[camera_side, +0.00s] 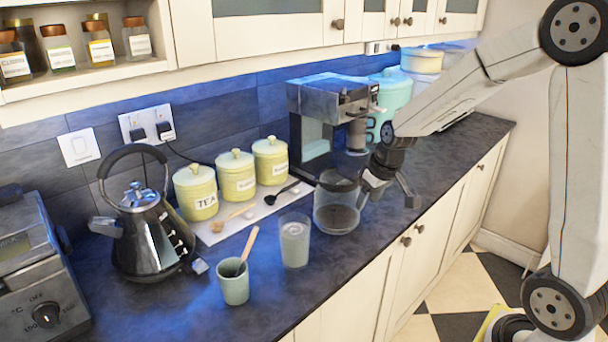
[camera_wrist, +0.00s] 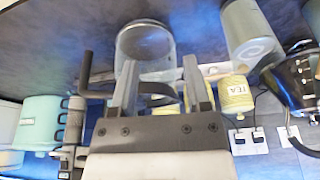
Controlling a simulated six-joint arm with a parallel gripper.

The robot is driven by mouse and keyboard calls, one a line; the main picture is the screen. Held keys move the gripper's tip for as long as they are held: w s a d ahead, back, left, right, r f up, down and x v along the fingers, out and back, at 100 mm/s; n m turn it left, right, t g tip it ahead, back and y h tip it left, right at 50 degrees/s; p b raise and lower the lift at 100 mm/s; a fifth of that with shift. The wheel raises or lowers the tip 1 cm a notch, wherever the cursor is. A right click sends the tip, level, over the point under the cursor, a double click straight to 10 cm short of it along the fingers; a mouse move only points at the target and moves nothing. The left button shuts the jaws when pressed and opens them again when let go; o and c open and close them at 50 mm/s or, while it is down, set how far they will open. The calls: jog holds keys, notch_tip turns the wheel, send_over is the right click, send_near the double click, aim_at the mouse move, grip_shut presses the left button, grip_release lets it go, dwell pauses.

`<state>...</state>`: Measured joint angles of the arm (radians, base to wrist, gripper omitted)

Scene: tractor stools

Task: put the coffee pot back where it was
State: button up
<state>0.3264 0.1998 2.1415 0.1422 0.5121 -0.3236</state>
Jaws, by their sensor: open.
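The coffee pot (camera_side: 337,214) is a clear glass jug standing upright on the dark worktop, in front of the coffee machine (camera_side: 306,140). My gripper (camera_side: 388,190) is open at the pot's right side, by its handle. In the wrist view, which looks upside down, the pot's glass body (camera_wrist: 145,42) lies just beyond the fingertips of my gripper (camera_wrist: 162,72). The pot's black handle (camera_wrist: 86,72) runs behind my fingers. I cannot tell whether a finger touches it. The machine's space under its spout is partly visible and shows no pot.
A glass (camera_side: 295,240) and a green cup (camera_side: 234,284) with a wooden stirrer stand left of the pot. A tray (camera_side: 262,209) with spoons, yellow canisters (camera_side: 238,177), a kettle (camera_side: 148,235) and a teal pot (camera_side: 396,95) are nearby. The worktop's front right is clear.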

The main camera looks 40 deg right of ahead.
jog(key=s+a+f+n, duration=0.1)
jog(key=s+a+f, duration=0.3)
jog(key=s+a, duration=0.7)
jog(key=shift+a+f+g, duration=0.2)
jog(key=shift+a+g, duration=0.2)
jog(key=shift+a, duration=0.05)
